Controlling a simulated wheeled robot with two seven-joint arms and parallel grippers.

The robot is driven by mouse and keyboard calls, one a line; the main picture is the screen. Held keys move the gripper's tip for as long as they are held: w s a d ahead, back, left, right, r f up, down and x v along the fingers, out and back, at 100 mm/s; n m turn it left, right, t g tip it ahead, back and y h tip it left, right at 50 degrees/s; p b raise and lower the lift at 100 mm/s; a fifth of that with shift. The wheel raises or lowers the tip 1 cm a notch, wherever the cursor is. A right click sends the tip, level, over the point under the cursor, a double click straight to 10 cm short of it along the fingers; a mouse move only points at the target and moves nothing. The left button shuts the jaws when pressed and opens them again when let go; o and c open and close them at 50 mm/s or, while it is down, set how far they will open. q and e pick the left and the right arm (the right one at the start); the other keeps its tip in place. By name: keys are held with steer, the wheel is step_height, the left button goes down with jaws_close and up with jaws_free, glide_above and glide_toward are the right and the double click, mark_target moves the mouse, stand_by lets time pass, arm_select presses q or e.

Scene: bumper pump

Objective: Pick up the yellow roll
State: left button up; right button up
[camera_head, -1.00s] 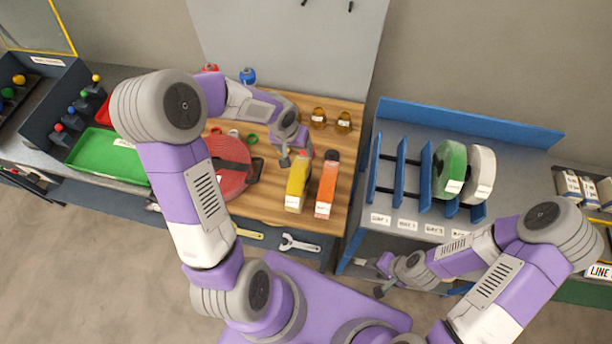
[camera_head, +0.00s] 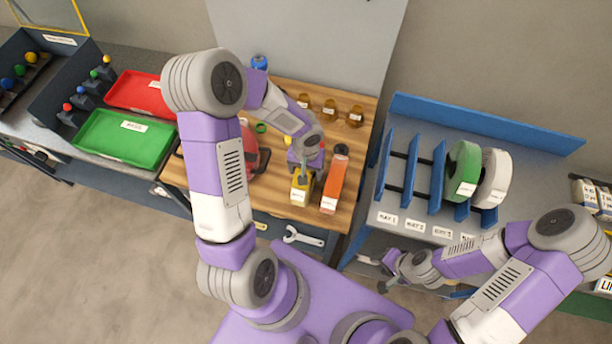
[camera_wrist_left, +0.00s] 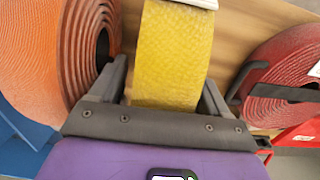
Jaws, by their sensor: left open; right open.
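The yellow roll (camera_head: 301,190) stands on the wooden worktop, beside an orange roll. My left gripper (camera_head: 303,172) is over it and hides part of it. In the left wrist view the yellow roll (camera_wrist_left: 172,60) lies between the two open fingers of my left gripper (camera_wrist_left: 167,88), one finger on each side. I cannot tell whether the fingers touch it. My right gripper (camera_head: 374,274) is open, low in front of the blue rack and away from the yellow roll.
The orange roll (camera_head: 334,182) stands close on the right of the yellow one. A blue rack (camera_head: 412,170) holds a green roll (camera_head: 463,170) and a white roll (camera_head: 493,180). Small amber bottles stand behind.

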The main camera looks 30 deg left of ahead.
arm_select(q)
jaws_close()
stand_by(0.4)
steer(key=shift+r, duration=0.15)
